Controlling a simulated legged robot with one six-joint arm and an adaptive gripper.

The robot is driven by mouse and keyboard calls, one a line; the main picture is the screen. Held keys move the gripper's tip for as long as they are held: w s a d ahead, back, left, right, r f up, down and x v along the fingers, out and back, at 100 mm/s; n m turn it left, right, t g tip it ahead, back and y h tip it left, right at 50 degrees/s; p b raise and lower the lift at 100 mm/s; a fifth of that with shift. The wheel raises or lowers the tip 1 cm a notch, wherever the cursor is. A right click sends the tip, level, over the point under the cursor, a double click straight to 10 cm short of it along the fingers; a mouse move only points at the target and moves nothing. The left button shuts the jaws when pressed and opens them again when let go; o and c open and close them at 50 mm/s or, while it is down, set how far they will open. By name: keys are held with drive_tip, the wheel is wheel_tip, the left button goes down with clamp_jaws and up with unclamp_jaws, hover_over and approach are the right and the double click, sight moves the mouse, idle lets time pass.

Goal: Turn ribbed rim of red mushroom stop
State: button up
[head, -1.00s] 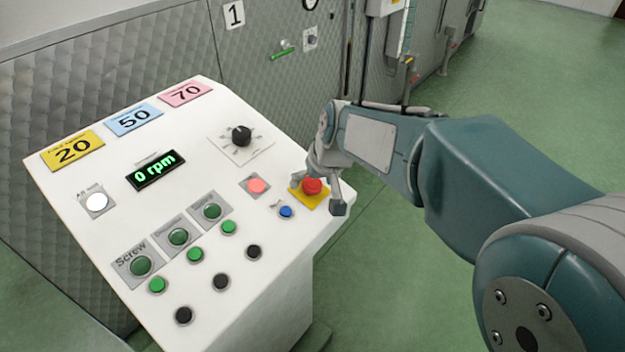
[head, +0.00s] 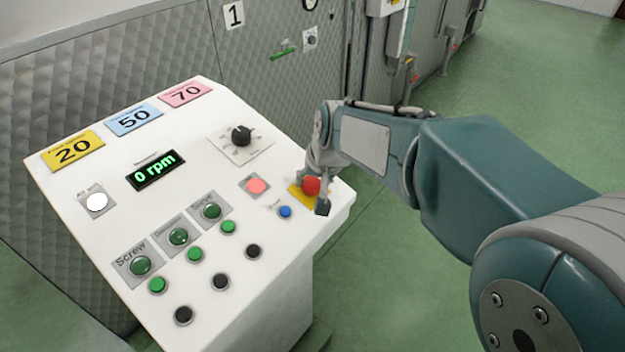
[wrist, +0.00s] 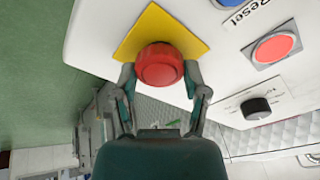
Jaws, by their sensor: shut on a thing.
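The red mushroom stop (head: 311,186) sits on a yellow plate (head: 296,192) near the right edge of the white control panel (head: 320,228). It also shows in the wrist view (wrist: 160,65), large and round, with the yellow plate (wrist: 150,25) behind it. My gripper (head: 317,198) is at the stop in the head view, with one finger in front of it. In the wrist view my gripper (wrist: 160,80) has one finger on each side of the stop's rim, shut on it.
A blue button (head: 285,212) marked Reset in the wrist view and a lit red button (head: 257,186) are close to the stop. A black knob (head: 241,136), a display reading 0 rpm (head: 155,170) and several green and black buttons are farther left. Open green floor lies to the right.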

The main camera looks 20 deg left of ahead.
drive_tip(key=m, duration=0.5)
drive_tip(key=shift+s+f+h, duration=0.1)
drive_tip(key=shift+f+h, duration=0.05)
drive_tip(key=shift+h, duration=0.25)
drive_tip(key=shift+m, duration=0.3)
drive_tip(key=o, duration=1.1)
drive_tip(key=shift+o, duration=0.2)
drive_tip(key=shift+a, duration=0.1)
drive_tip(key=v, duration=1.2)
